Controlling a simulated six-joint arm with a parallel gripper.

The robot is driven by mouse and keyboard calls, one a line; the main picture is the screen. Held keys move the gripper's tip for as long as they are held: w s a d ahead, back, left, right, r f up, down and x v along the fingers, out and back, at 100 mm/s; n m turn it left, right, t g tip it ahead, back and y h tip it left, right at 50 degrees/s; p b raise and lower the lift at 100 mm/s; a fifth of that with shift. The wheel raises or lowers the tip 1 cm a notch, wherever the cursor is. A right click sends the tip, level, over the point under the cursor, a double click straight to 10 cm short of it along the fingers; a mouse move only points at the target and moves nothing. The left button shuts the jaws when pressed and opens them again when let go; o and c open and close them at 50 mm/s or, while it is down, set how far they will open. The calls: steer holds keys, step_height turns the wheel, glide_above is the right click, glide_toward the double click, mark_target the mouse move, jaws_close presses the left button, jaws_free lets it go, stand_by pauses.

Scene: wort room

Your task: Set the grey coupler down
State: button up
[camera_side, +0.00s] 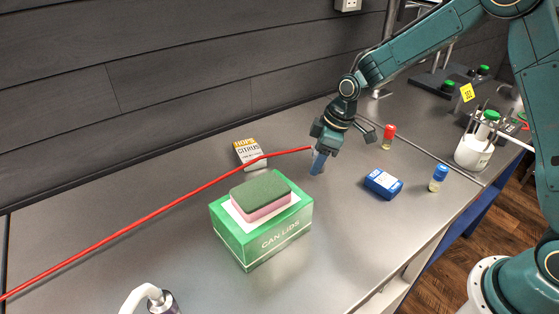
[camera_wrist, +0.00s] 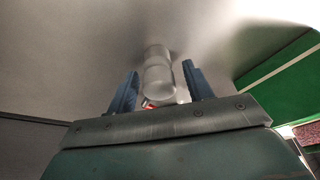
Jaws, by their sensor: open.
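The grey coupler (camera_wrist: 158,72) is a pale, rounded metal piece lying between the two blue fingers of my gripper (camera_wrist: 160,68) in the wrist view. A gap shows between it and each finger. A bit of red shows at its near end. In the side view my gripper (camera_side: 318,164) points down, low over the steel bench, and the coupler cannot be made out behind the fingers. A long red hose (camera_side: 150,215) runs from the left edge up to the gripper.
A green can-lids box (camera_side: 262,238) with a green and pink sponge (camera_side: 262,196) on top stands left of the gripper. A citrus hops packet (camera_side: 248,152) lies behind. A blue box (camera_side: 383,184), red-capped vial (camera_side: 389,134), blue-capped vial (camera_side: 438,178) and white tub (camera_side: 472,154) are to the right.

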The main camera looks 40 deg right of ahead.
steer(key=v, duration=1.2)
stand_by(0.5)
steer(key=s+d+r+m+t+h, duration=0.1)
steer(key=s+r+m, duration=0.1)
steer(key=s+r, duration=0.4)
steer(key=s+r+m+t, duration=0.1)
steer(key=s+r+m, duration=0.15)
steer(key=s, duration=0.55)
steer(key=s+d+m+t+h, duration=0.1)
steer(key=s+m, duration=0.3)
steer(key=s, duration=1)
steer(key=shift+d+r, duration=0.15)
steer(key=shift+d, duration=0.3)
